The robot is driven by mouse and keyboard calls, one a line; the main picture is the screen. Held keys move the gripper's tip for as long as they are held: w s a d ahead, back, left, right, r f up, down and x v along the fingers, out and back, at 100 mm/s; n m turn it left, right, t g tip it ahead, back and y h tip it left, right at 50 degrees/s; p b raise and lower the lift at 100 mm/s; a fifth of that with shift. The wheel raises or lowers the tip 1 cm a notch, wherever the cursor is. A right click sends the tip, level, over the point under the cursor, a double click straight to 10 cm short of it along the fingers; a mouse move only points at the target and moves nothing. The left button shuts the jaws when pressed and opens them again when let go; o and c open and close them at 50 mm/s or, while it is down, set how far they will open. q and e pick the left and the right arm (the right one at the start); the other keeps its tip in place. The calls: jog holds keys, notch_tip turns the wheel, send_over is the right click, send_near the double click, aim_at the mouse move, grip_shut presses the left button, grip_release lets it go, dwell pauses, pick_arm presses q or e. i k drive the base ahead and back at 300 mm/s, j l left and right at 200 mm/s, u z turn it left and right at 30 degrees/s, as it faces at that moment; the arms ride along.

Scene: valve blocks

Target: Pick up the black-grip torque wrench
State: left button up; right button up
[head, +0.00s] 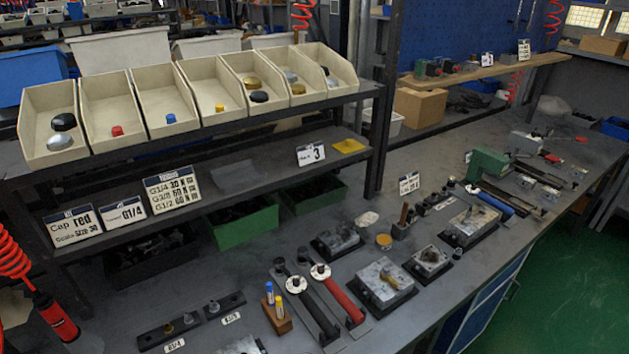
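A torque wrench with a black grip (316,309) lies on the grey workbench at the front middle. A round white dial sits at its far end. A torque wrench with a red grip (344,300) lies close beside it on the right, also with a white dial. A blue-grip tool (495,201) lies farther back on the right. Neither of my grippers is in view.
A wooden block (276,318) with small blue and yellow bottles stands just left of the black-grip wrench. A valve block (381,286) lies to the right. A rack of cream bins (115,105) stands behind. A red tool (57,316) hangs at lower left.

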aim_at(330, 332)
jog(key=u, duration=1.15)
jog(key=l, duration=0.65)
jog(key=k+l, duration=0.1)
jog(key=l, duration=0.6)
jog(key=k+l+u, duration=0.1)
jog(key=l, duration=1.25)
jog(key=k, duration=0.05)
